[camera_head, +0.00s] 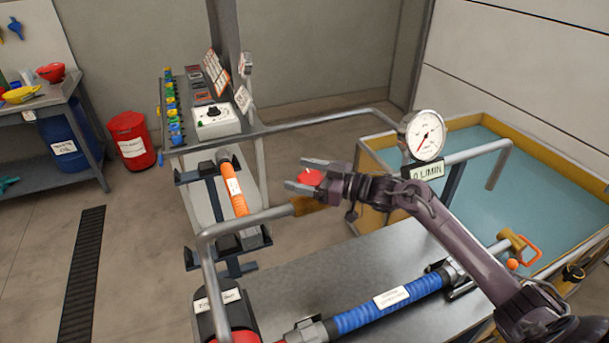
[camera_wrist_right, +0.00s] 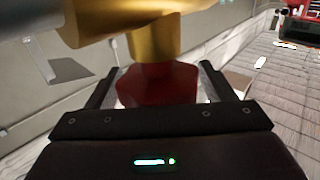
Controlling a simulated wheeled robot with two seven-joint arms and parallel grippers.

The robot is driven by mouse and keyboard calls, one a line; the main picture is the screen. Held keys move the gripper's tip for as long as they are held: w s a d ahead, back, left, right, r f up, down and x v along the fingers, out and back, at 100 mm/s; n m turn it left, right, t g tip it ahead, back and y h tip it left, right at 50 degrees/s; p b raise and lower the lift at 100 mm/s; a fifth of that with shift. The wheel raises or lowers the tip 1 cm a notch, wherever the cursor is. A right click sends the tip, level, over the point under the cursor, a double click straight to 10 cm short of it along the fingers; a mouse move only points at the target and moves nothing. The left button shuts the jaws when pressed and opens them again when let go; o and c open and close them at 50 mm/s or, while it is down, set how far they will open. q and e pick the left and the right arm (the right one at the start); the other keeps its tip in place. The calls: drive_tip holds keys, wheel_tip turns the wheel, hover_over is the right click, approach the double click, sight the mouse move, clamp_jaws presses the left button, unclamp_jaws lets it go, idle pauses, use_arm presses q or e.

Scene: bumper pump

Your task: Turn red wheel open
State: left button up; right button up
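The red wheel (camera_head: 310,177) sits on a brass valve fitting (camera_head: 305,206) on the grey pipe, in the middle of the head view. My right gripper (camera_head: 307,176) reaches in from the right, with one finger on each side of the wheel. In the right wrist view, the dark red wheel (camera_wrist_right: 158,86) lies between the two fingers, below the brass valve body (camera_wrist_right: 157,38). The fingers stand wide apart; whether they press on the wheel is hard to tell. My left gripper is not in view.
A pressure gauge (camera_head: 424,136) and a flow display (camera_head: 426,170) stand close to my right arm. Grey pipe (camera_head: 300,125) runs behind the gripper. A blue hose (camera_head: 360,315) lies on the bench below. A water tank (camera_head: 500,195) is at the right.

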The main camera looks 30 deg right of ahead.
drive_tip(key=shift+f, duration=0.1)
drive_tip(key=shift+s+d+f, duration=0.1)
drive_tip(key=shift+s+d, duration=0.25)
drive_tip(key=shift+b+v, duration=1.15)
drive_tip(key=shift+v, duration=2.2)
drive_tip(key=shift+s, duration=0.1)
